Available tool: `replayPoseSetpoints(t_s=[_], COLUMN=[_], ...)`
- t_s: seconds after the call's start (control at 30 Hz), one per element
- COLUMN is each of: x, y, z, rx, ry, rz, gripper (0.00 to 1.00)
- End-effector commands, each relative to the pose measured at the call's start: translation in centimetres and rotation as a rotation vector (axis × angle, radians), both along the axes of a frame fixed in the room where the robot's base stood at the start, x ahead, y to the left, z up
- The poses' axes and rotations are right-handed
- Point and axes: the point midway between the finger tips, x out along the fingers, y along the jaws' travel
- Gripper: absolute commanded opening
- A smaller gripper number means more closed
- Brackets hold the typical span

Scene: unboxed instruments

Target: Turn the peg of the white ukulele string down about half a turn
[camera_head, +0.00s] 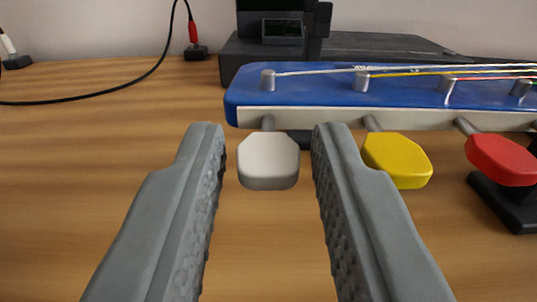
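The blue ukulele headstock (300,88) lies across the upper right in the head camera view. The white peg (268,160) sticks out from its near side at the left end, with its broad face towards me. The white string (312,71) runs right from a metal post (268,80) above that peg. My gripper (267,138) is open, with one grey finger on each side of the white peg. There is a small gap between the peg and each finger, so neither appears to touch it.
A yellow peg (398,160) sits just right of my right finger, and a red peg (503,159) is farther right. A black stand (508,203) is below the red peg. A dark device (277,45) stands behind. A black cable (120,91) curves at left; the wooden table (80,180) there is clear.

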Motion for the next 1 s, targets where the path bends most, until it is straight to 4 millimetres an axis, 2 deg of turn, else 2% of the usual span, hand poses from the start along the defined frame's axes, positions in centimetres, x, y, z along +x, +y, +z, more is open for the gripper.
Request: replayPoseSetpoints(t_s=[0.03, 0.17, 0.57, 1.0], x=[-0.01, -0.02, -0.03, -0.02], y=[0.0, 0.01, 0.0, -0.04], z=[0.01, 0.01, 0.02, 0.03], rx=[0.0, 0.0, 0.053, 0.393], ry=[0.0, 0.0, -0.002, -0.014], rz=[0.0, 0.0, 0.0, 0.0], gripper=[0.26, 0.01, 0.0, 0.0])
